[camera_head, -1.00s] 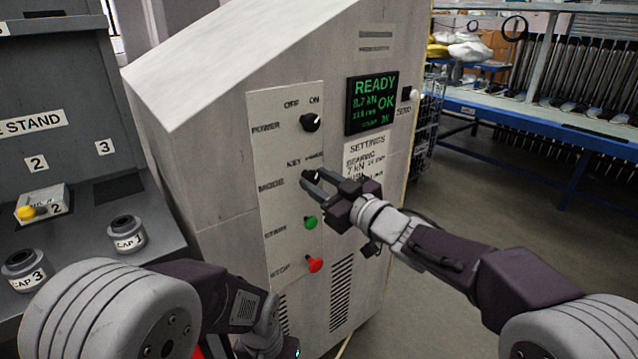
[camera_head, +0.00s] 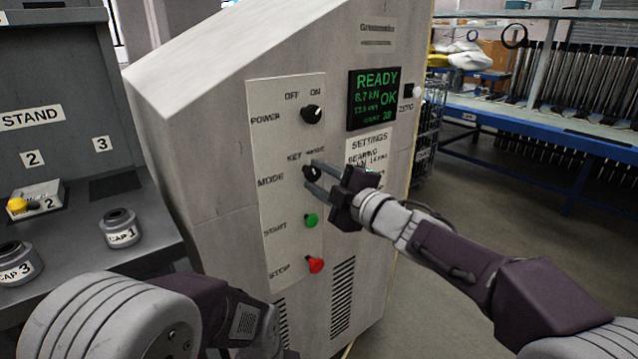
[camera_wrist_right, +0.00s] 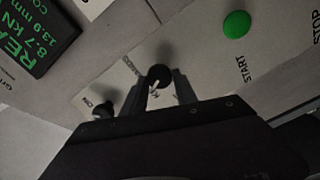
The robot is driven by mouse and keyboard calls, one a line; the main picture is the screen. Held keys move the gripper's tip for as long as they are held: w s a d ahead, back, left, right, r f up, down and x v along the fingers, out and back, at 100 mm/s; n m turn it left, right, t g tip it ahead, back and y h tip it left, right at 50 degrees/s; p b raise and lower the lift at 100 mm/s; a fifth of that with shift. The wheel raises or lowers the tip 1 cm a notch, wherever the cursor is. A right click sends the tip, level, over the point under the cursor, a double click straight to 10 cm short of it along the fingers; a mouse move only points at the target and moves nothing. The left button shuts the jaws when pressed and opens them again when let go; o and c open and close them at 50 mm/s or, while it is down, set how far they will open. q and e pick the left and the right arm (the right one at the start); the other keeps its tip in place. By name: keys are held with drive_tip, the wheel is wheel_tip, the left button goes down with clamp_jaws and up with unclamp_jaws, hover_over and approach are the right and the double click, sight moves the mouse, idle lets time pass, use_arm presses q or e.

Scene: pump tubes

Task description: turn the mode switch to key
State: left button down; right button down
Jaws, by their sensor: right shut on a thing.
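The mode switch (camera_head: 309,173) is a small black knob on the pale panel of the press cabinet, beside the word MODE and below the KEY label (camera_head: 293,157) and a second, blurred label. My right gripper (camera_head: 312,175) is at the knob, with one finger above and one below it in the head view. In the right wrist view the knob (camera_wrist_right: 159,75) sits between the two finger ends, shut on it, and a pale mark shows on its face. I cannot tell for sure which label it points to. My left arm is low at the front; its fingers are hidden.
The power knob (camera_head: 311,114) is above the mode switch. The green START button (camera_head: 311,220) and red STOP button (camera_head: 316,265) are below. A grey stand with caps (camera_head: 119,229) is at left.

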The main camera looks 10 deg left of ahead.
drive_tip(key=shift+f+n+b, duration=0.15)
drive_tip(key=shift+n+b, duration=0.75)
drive_tip(key=shift+n, duration=1.3)
drive_tip(key=c, duration=1)
unclamp_jaws()
drive_tip(key=p+v, duration=0.1)
drive_tip(key=v, duration=0.8)
drive_tip(key=shift+p, duration=0.3)
